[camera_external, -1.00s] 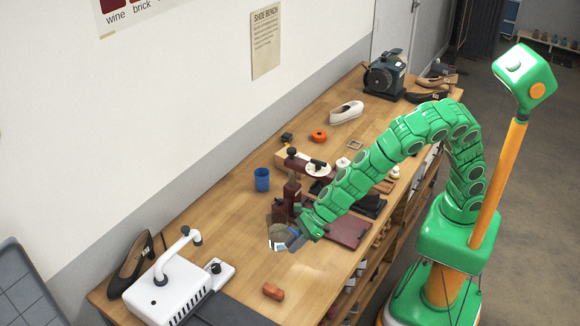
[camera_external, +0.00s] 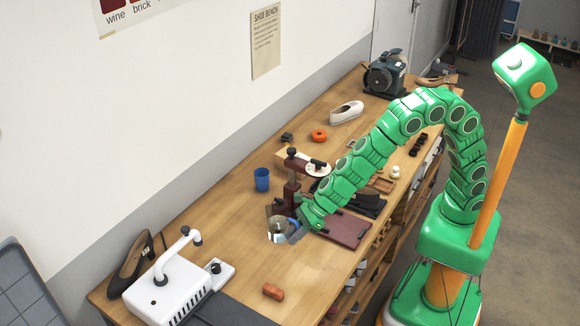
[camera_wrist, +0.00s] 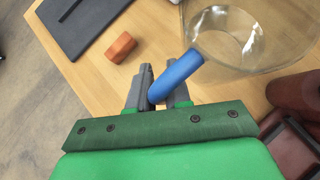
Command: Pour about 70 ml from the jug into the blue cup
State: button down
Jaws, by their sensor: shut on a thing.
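The blue cup (camera_external: 261,180) stands upright on the bench, left of the dark red press and apart from my gripper. The jug (camera_external: 277,231) is clear with a blue handle and is at my gripper (camera_external: 297,232). In the wrist view, my gripper (camera_wrist: 158,90) is shut on the jug's blue handle (camera_wrist: 178,74). The clear jug body (camera_wrist: 225,40) fills the upper right of that view. The jug looks about upright. I cannot tell how much liquid is in it or whether its base touches the bench.
A dark red press (camera_external: 292,195) stands just behind the jug. An orange-brown block (camera_external: 273,291) lies in front, and a white machine with an arm (camera_external: 175,285) stands at the left. Bench around the cup is clear.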

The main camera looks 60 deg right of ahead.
jog(key=shift+r, duration=0.3)
